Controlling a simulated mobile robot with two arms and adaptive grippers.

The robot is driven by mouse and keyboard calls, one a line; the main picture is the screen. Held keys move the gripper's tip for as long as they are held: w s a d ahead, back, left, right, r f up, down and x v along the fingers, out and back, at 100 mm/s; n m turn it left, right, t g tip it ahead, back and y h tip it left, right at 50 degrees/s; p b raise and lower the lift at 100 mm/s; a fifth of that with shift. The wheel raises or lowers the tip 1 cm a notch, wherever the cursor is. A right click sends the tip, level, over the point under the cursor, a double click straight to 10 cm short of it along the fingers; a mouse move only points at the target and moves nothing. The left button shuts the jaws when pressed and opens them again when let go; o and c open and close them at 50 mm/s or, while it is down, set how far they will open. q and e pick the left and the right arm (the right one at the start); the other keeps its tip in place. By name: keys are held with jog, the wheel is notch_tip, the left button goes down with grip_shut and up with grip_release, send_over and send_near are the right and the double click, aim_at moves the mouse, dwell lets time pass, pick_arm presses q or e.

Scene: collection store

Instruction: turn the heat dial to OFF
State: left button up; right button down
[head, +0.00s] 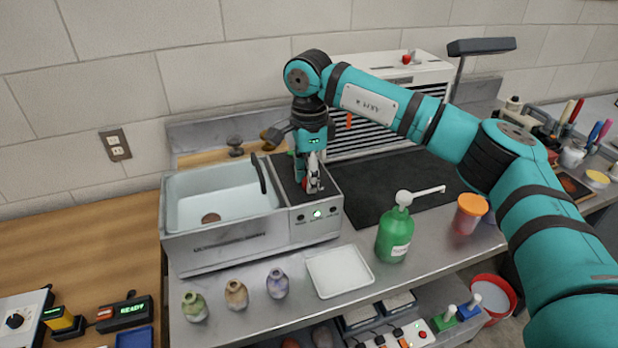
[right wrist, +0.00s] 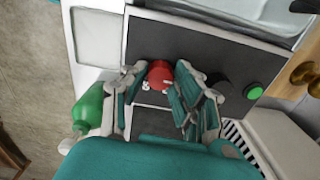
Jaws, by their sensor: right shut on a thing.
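The heat dial, a red round knob with small white marks, shows in the right wrist view (right wrist: 160,73) on the dark top panel (right wrist: 225,52) of the metal bath. My right gripper (right wrist: 159,82) reaches down over it, shut on the dial with one finger on each side. In the head view the right gripper (head: 312,184) stands nearly upright over the panel (head: 330,186) right of the basin, mostly hiding the dial. The marks are too small to read, so I cannot tell the setting. My left gripper is not in view.
A black knob (right wrist: 219,85) and a green button (right wrist: 254,91) sit beside the dial. In front are several small jars (head: 236,294), a white tray (head: 339,272) and a green pump bottle (head: 395,234). A dark mat (head: 390,185) lies to the right.

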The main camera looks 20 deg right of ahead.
jog(key=shift+w+r+n, duration=0.1)
jog(key=shift+r+n, duration=0.1)
jog(key=shift+n, duration=0.2)
jog(key=c, duration=1)
grip_release()
jog(key=shift+f, duration=0.1)
notch_tip(320, 180, up, 12)
